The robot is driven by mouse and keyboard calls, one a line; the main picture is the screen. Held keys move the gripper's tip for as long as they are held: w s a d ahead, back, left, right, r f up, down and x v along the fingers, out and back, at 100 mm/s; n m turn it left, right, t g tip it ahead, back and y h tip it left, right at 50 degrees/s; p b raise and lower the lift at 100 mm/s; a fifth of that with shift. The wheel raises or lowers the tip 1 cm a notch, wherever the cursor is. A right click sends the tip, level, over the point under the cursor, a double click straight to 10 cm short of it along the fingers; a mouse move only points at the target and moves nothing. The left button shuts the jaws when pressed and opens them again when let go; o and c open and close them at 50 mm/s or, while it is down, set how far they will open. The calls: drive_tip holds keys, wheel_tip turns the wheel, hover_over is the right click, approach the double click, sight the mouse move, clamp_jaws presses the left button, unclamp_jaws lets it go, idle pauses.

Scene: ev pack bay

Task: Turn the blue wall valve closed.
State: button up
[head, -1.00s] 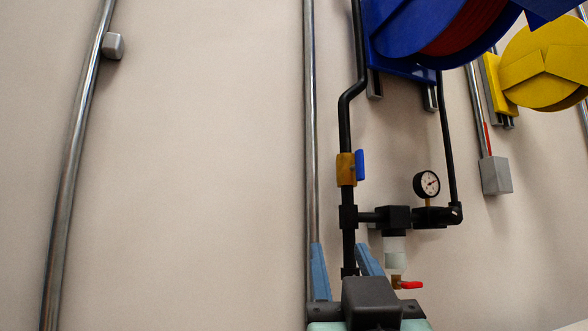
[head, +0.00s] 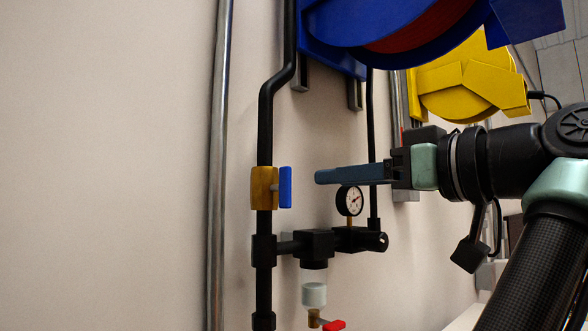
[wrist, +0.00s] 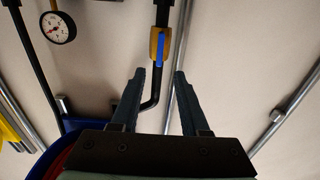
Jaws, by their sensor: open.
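The wall valve has a brass-yellow body (head: 263,188) on a black vertical pipe. Its blue lever handle (head: 285,187) stands upright, in line with the pipe. My gripper (head: 321,176) comes in from the right, its fingers pointing left towards the handle with a small gap in the picture; they do not touch it. In the wrist view my gripper (wrist: 159,75) is open and empty. There the blue handle (wrist: 160,50) appears ahead, in line with the space between the fingertips, with the brass body (wrist: 153,43) beside it.
A pressure gauge (head: 349,200) sits just below my fingers. A black fitting (head: 314,243) and a small red-handled tap (head: 334,325) are lower. A blue hose reel (head: 345,25) hangs above, a yellow reel (head: 460,80) behind. The wall left of the metal conduit (head: 219,150) is clear.

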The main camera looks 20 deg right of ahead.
sight(290, 183)
drive_tip(key=p+x, duration=0.5)
drive_tip(key=x, duration=0.4)
drive_tip(key=shift+w+a, duration=0.1)
drive_tip(key=shift+w, duration=0.05)
drive_tip(key=shift+w+a+f, duration=0.1)
drive_tip(key=shift+w+a, duration=0.05)
drive_tip(key=shift+w, duration=0.3)
clamp_jaws()
